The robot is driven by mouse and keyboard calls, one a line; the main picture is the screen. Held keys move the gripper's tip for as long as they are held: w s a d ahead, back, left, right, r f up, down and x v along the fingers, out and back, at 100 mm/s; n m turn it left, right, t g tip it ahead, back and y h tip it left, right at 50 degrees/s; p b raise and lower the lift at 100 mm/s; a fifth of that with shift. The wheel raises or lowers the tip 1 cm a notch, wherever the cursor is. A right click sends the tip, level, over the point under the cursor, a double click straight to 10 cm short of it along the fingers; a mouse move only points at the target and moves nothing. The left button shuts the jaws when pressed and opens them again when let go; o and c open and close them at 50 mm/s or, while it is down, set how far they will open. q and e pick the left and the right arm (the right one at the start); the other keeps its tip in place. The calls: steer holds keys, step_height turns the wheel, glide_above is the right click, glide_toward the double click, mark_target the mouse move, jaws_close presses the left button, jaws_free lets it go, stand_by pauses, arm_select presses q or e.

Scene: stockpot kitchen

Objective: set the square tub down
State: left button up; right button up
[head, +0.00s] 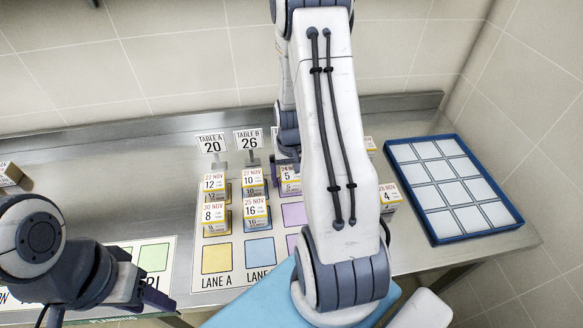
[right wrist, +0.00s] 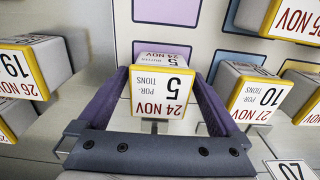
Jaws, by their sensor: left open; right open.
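The square tub marked 24 NOV, 5 portions (right wrist: 163,92) is white with a yellow-edged lid. In the right wrist view it stands between the two purple fingers of my right gripper (right wrist: 165,98), which is open around it. It appears to rest on the lane mat, but its base is hidden. In the head view the tub (head: 290,180) is partly covered by my right arm, and my right gripper (head: 287,158) is just behind it. My left gripper (head: 137,287) is open and empty at the lower left.
Other dated tubs stand close by, including 27 NOV (head: 254,180) and 25 NOV (head: 256,211) on the left and 26 NOV (head: 389,196) on the right. Table signs (head: 211,144) stand behind. A blue-rimmed tray (head: 432,238) of empty cells lies on the right.

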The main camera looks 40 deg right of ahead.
mark_target(291, 173)
step_height(291, 173, up, 12)
steer(key=shift+b, duration=0.4)
steer(key=s+a+r+n, duration=0.1)
steer(key=a+r+n, duration=0.15)
steer(key=a, duration=0.75)
steer(key=s+a+r+n, duration=0.2)
steer(key=a+n, duration=0.2)
steer(key=a, duration=0.6)
steer(key=s+a+r+n+y, duration=0.1)
steer(key=s+a+n, duration=0.6)
steer(key=s+a, duration=0.3)
steer(key=s, duration=0.3)
steer(key=shift+s+a+r, duration=0.2)
steer(key=shift+a+r, duration=0.15)
steer(key=shift+r, duration=0.05)
